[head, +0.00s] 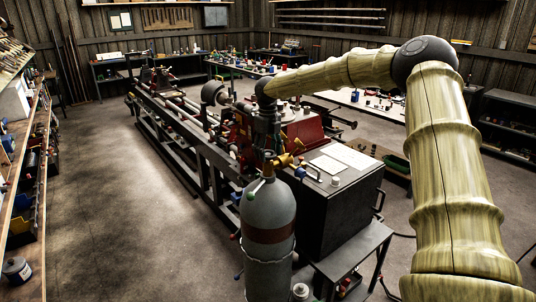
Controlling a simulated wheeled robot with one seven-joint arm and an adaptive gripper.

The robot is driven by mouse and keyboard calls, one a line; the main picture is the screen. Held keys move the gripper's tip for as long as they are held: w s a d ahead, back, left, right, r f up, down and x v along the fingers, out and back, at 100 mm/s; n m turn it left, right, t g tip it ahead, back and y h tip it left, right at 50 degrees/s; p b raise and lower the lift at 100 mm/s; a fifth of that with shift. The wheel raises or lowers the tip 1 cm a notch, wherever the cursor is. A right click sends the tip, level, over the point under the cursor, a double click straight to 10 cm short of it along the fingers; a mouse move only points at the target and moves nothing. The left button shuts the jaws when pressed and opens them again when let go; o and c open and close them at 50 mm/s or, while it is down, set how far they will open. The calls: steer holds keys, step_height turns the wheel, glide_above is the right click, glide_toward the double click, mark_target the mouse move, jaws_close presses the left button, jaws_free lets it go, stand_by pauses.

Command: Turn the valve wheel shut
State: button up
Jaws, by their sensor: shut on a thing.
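A grey gas cylinder (268,212) with a dark reddish band stands upright in the middle foreground. A brass valve (285,161) sits on its top. My gripper (268,152) points down from the arm's end onto the top of this valve. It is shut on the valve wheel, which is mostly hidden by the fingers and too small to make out. How far the wheel is turned cannot be seen.
Close behind the cylinder stand a dark cabinet (340,200) with papers on top and the long lathe (180,130). A small metal table (355,250) stands at the right of the cylinder. Shelving (30,190) lines the left. The floor (130,220) at left is clear.

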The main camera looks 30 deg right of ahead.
mark_target(269, 152)
steer(key=shift+r+m, duration=0.1)
steer(key=shift+m, duration=0.4)
steer(key=o, duration=1)
steer(key=shift+d, duration=0.1)
steer(key=shift+o, duration=0.2)
step_height(269, 152, up, 12)
steer(key=shift+f, duration=0.2)
